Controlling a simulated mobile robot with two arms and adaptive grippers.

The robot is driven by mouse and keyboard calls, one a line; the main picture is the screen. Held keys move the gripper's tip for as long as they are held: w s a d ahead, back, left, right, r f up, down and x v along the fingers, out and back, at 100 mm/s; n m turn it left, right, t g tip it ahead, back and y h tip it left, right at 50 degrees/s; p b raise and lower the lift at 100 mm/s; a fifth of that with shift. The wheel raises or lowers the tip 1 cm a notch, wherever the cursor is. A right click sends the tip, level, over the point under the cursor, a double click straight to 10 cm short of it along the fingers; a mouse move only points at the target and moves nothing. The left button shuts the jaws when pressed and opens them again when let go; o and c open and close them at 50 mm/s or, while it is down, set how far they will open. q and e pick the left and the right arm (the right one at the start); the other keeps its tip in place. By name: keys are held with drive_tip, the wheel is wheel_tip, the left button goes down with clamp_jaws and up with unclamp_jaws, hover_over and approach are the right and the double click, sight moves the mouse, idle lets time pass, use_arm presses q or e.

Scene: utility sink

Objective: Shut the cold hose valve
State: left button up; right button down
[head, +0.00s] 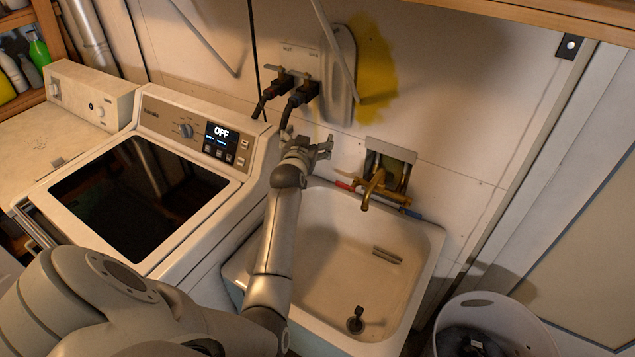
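Two hose valves with small handles sit side by side in a pale wall box (299,62) above the sink. The left valve (275,69) and the right valve (299,73) each have a dark hose (301,94) fitting below. The small labels above them are too small to read, so I cannot tell which is cold. My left gripper (307,139) is below the valves, in front of the wall and above the sink's back left corner. Its fingers look spread apart and empty, and it appears clear of both valves. My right gripper is not in view.
A white utility sink (433,243) with a brass faucet (372,188) lies below and to the right. A washing machine (190,107) stands to the left. A white basket (495,303) stands at bottom right.

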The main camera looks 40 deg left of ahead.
use_arm(q)
drive_tip(key=s+d+f+m+g+h, duration=0.1)
drive_tip(key=s+d+f, duration=0.3)
drive_tip(key=f, duration=0.5)
drive_tip(key=shift+d+m+g+h+b, duration=0.45)
drive_tip(key=shift+d+h, duration=0.25)
drive_tip(key=shift+d, duration=0.3)
drive_tip(key=shift+s, duration=0.1)
